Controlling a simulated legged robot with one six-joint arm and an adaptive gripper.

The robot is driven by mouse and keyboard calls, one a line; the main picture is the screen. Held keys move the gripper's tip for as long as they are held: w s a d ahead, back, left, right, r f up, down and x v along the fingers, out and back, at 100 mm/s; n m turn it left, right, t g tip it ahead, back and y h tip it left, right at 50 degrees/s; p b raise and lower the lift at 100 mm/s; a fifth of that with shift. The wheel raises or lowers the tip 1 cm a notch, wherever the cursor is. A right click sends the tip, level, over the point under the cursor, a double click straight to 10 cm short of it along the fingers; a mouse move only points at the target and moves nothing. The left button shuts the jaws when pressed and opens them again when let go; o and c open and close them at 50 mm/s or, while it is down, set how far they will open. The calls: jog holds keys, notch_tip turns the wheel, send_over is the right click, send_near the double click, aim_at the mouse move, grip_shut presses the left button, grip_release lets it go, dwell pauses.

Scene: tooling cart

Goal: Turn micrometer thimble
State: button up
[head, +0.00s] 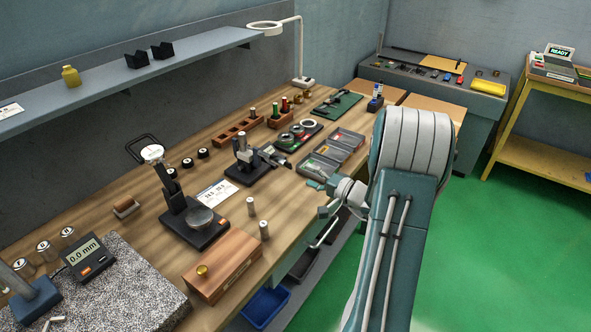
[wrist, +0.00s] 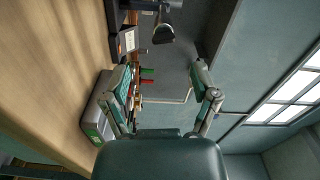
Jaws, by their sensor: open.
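The micrometer (head: 245,154) stands clamped upright in a small dark stand (head: 248,173) in the middle of the bench. Its dark thimble (head: 273,158) points right, toward the parts trays. My gripper (head: 314,212) is open and empty at the bench's right edge, to the right of the micrometer and apart from it. In the wrist view, the two fingers of my gripper (wrist: 167,97) are spread wide with nothing between them. A dark rounded part near the top of the wrist view may be the thimble; I cannot tell surely.
Grey parts trays (head: 346,138) lie near my gripper. A dial-gauge stand (head: 196,228), small metal cylinders (head: 264,230) and a wooden box (head: 222,266) stand in front of the micrometer. A white card (head: 217,192) lies beside its stand. Green floor (head: 480,240) is clear at right.

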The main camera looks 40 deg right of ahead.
jog(key=v, duration=0.4)
jog(key=shift+s+d, duration=0.15)
jog(key=shift+s, duration=0.2)
dwell(0.6)
